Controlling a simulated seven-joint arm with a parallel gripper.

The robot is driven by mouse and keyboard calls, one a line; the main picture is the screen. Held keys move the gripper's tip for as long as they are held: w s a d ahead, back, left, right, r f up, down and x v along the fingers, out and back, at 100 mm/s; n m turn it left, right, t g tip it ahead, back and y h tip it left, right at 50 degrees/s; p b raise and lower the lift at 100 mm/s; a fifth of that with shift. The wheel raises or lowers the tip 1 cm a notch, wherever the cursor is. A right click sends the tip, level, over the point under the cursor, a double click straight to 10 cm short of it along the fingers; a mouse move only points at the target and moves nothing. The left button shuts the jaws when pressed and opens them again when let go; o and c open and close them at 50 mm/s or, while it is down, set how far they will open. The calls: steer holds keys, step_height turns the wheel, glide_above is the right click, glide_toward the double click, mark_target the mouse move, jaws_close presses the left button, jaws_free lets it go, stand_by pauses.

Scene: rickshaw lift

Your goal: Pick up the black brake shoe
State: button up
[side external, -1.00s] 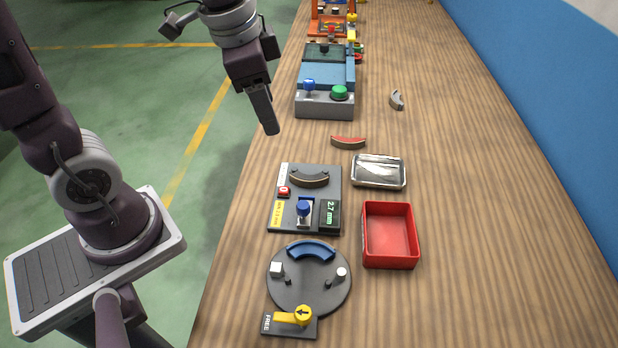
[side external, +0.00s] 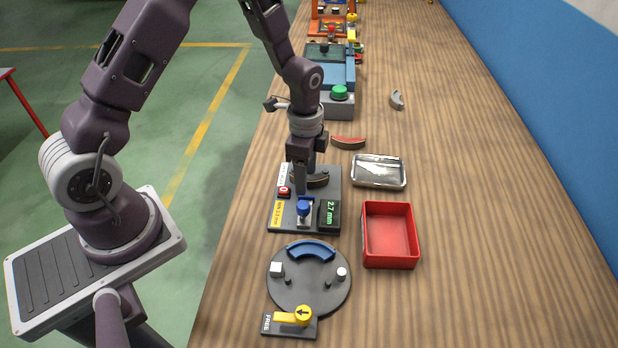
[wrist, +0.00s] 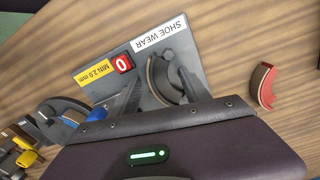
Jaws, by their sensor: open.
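The black brake shoe (side external: 317,181) is a dark curved piece with a brownish lining edge, resting on the grey shoe wear gauge plate (side external: 331,190). My gripper (side external: 302,188) is over the plate, its fingers pointing down and hiding the shoe's left part in the side view. In the wrist view the shoe (wrist: 163,78) shows between my two open fingers (wrist: 158,95), one on each side of it. Its lower part is hidden behind the gripper body. I cannot tell whether either finger touches it.
The gauge has a blue knob (side external: 303,208) and a display (side external: 329,214). A red-lined shoe (side external: 348,142), a metal tray (side external: 379,185) and a red bin (side external: 390,262) are to the right. A turntable (side external: 283,293) with a blue shoe (side external: 311,250) is in front.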

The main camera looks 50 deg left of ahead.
jaws_close()
steer(key=shift+r, duration=0.1)
step_height(320, 180, up, 10)
stand_by(0.5)
